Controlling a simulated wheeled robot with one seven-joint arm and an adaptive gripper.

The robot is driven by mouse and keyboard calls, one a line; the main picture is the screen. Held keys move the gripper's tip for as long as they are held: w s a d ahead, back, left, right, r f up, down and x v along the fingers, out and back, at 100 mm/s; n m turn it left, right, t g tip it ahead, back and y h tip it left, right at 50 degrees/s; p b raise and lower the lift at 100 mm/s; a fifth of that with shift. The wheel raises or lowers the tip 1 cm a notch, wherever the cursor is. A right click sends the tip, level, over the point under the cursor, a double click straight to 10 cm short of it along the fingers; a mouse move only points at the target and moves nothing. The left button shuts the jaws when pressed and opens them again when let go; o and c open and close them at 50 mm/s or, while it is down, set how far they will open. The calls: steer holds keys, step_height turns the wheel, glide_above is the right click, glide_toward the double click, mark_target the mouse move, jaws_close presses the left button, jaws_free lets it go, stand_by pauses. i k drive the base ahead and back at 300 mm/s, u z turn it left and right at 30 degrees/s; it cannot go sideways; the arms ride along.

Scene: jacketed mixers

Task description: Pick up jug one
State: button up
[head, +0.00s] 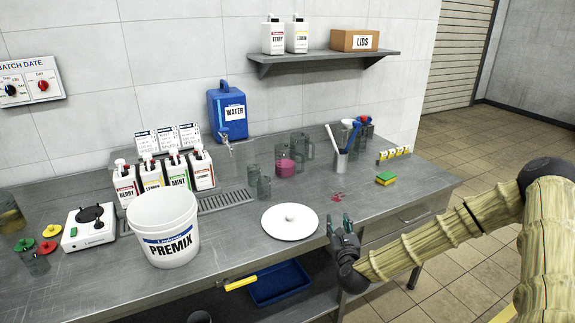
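Several clear jugs or beakers stand on the steel counter. One clear vessel (285,168) holds pink liquid, and a larger clear jug (303,146) with a handle stands just behind it. Smaller clear beakers (264,188) stand to their left, by the drain grille. No readable number marks any of them, so I cannot tell which is jug one. My gripper (339,217) is at the counter's front edge, right of the white round lid, well in front of the jugs. Its two fingertips look apart, with nothing visible between them.
A white PREMIX bucket (165,243), a white lid (290,223), syrup bottles (202,170), a blue WATER container (228,112) and a utensil cup (341,160) stand on the counter. A shelf (325,60) hangs above.

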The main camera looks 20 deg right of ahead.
mark_target(285, 153)
steer(key=i, duration=1)
